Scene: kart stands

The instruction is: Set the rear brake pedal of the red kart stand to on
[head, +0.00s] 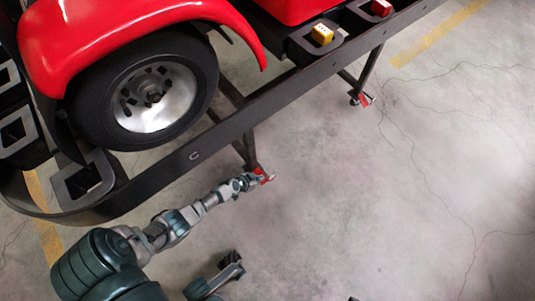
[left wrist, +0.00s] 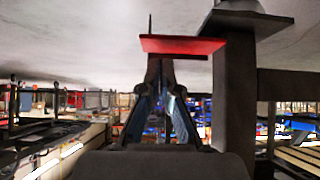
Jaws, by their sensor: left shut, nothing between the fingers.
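The red kart stand is the dark frame (head: 215,135) under the red kart. A red brake pedal (head: 264,174) sits low on its nearer leg, close to the floor. In the left wrist view this pedal (left wrist: 185,45) is a flat red plate beside a dark leg. My left gripper (head: 256,180) is shut and empty, its tips right at the pedal; I cannot tell whether they touch it. In the left wrist view its fingers (left wrist: 160,62) converge at the plate's edge. A second red pedal (head: 364,99) is on the farther leg. My right gripper (head: 232,267) is low in the head view, away from the stand; its jaws are unclear.
The kart's wheel (head: 145,95) and red fender (head: 105,35) are above the frame at left. A yellow block (head: 322,34) and a red block (head: 381,8) sit on the frame. The cracked concrete floor (head: 420,190) is clear at right.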

